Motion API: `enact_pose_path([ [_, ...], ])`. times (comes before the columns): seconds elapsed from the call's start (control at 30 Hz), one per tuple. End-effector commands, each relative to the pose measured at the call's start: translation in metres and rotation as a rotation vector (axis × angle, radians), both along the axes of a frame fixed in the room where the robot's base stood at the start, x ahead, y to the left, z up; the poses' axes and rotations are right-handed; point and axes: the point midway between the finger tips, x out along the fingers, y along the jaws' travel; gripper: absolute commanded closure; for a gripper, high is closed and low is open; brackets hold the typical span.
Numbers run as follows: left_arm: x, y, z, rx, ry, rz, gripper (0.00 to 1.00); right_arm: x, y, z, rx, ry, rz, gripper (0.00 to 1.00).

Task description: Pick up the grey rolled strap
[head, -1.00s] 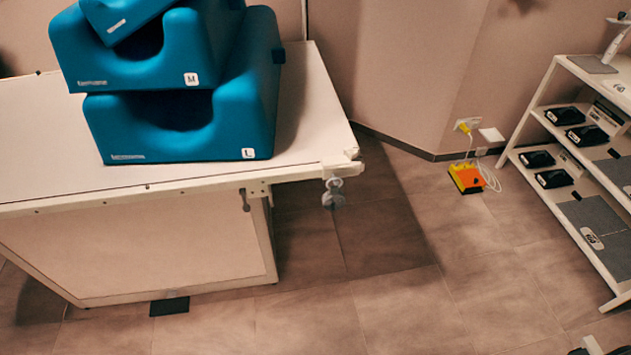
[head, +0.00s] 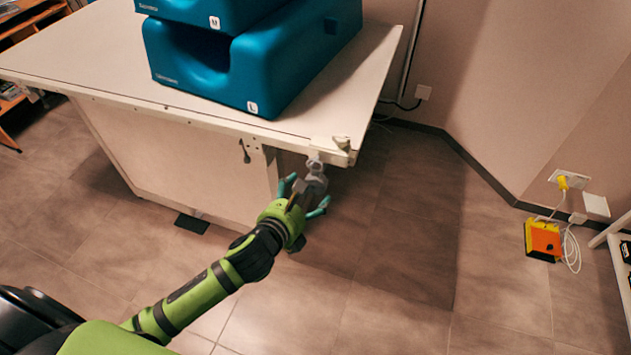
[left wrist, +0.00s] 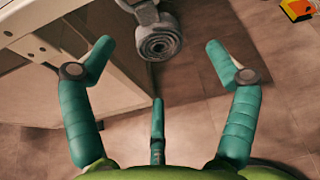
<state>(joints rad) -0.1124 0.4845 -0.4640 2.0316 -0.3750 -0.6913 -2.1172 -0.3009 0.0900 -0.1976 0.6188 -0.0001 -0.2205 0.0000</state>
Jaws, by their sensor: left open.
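The grey rolled strap (head: 314,182) hangs below the front right corner of the white table (head: 345,157) in the head view. In the left wrist view the strap (left wrist: 159,41) shows as a spiral roll under a grey bracket, at top centre. My left gripper (head: 307,197) is open, its teal fingers spread to either side of the strap in the head view. In the left wrist view the fingers stand apart with the strap beyond and between their tips, and no contact shows. My right gripper is not in view.
Blue foam blocks (head: 290,70) are stacked on the table. A black pad (head: 191,223) lies on the floor by the table base. An orange and yellow box (head: 543,240) with a white cable is by the right wall.

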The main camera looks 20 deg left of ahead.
Motion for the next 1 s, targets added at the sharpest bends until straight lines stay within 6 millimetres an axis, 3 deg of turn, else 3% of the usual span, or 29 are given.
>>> enact_pose_path([
  [0.2,0.023,-0.004,-0.009,-0.006,0.001,0.002,0.13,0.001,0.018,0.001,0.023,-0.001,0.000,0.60],
  [0.43,0.052,-0.008,-0.022,-0.005,0.000,0.001,0.13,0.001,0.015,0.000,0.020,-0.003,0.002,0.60],
  [0.73,0.057,-0.008,-0.025,-0.005,0.002,0.000,0.13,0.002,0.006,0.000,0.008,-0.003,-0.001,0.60],
  [0.77,0.057,-0.008,-0.025,-0.005,0.002,0.000,0.17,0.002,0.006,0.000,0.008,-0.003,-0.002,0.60],
  [0.8,0.057,-0.008,-0.025,-0.005,0.002,0.000,0.33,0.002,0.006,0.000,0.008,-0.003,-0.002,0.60],
  [0.9,0.056,-0.008,-0.025,-0.005,0.002,0.000,0.69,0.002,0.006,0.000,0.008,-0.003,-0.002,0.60],
  [1.0,0.056,-0.008,-0.025,-0.005,0.003,0.000,0.69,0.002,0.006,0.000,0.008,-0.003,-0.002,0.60],
])
